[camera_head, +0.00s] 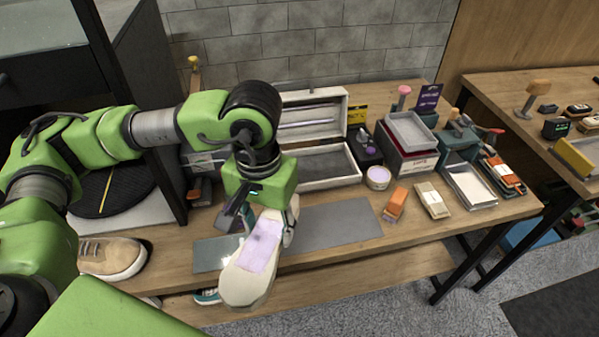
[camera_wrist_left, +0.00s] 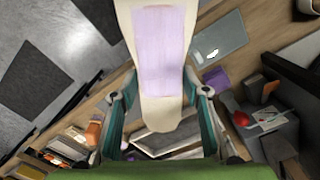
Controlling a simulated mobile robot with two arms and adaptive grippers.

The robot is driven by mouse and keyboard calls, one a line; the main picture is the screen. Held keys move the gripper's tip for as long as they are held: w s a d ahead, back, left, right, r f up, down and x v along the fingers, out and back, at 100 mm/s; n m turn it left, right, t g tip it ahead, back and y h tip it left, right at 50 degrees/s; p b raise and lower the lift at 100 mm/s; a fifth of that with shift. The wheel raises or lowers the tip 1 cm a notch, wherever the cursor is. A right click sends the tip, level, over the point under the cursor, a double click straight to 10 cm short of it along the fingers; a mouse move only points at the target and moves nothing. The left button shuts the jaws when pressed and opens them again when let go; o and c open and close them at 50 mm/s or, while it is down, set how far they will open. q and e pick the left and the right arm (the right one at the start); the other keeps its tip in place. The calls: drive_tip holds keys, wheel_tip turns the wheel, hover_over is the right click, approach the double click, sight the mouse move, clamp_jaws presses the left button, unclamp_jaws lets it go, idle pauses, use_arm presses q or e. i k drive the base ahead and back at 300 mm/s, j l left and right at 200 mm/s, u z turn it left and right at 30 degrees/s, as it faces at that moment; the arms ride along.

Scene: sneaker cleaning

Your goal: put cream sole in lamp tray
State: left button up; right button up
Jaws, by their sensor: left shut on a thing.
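The cream sole (camera_head: 243,287), with a pale lilac patch on its face, is held over the front edge of the bench. It also shows in the left wrist view (camera_wrist_left: 168,60), running up from between the fingers. My left gripper (camera_head: 266,216) is shut on the sole near one end, with a finger on each side (camera_wrist_left: 160,104). The lamp tray (camera_head: 330,183) seems to be the long pale box at the back of the bench. Its lid stands open with a tube-like lamp inside, and its grey floor looks empty. My right gripper is not in view.
A grey mat (camera_head: 340,222) lies in front of the box. A small round jar (camera_head: 378,178), an orange block (camera_head: 396,204) and grey trays (camera_head: 470,187) stand to the right. A tan sneaker (camera_head: 112,258) is at the left. A brick wall is behind.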

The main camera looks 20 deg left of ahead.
sight(302, 172)
drive_tip(key=i+u, duration=0.1)
drive_tip(key=u, duration=1.2)
drive_tip(key=i+l, duration=0.15)
drive_tip(key=l, duration=0.3)
drive_tip(key=i+l+u, duration=0.1)
drive_tip(key=l, duration=0.35)
drive_tip(key=i+l, duration=0.1)
drive_tip(key=l, duration=0.35)
drive_tip(key=i+l+u, duration=0.1)
drive_tip(key=l, duration=0.35)
